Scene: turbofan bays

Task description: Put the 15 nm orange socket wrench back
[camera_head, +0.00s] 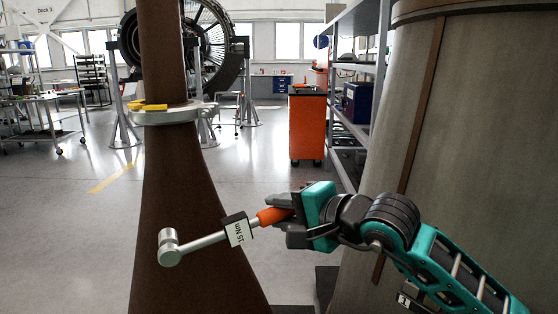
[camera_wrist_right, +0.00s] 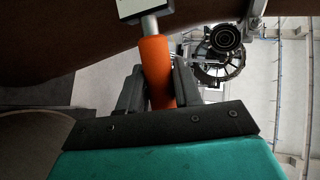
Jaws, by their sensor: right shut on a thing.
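The orange-handled socket wrench (camera_head: 205,239) shows in the head view with a white "15 Nm" label and a silver head at its left end. My right gripper (camera_head: 283,214) is shut on its orange handle and holds it in the air, nearly level, with the head end a little lower. In the right wrist view the orange handle (camera_wrist_right: 156,72) lies between the two dark fingers of my right gripper (camera_wrist_right: 157,85); the label block is cut off at the top edge. My left gripper is not in view.
A brown column (camera_head: 170,200) with a grey ring (camera_head: 165,116) stands behind the wrench. A large grey-brown cylinder (camera_head: 450,130) is at right, close to my right arm. An orange tool cart (camera_head: 307,125) and a shelf rack (camera_head: 357,75) stand farther back. Open floor lies between.

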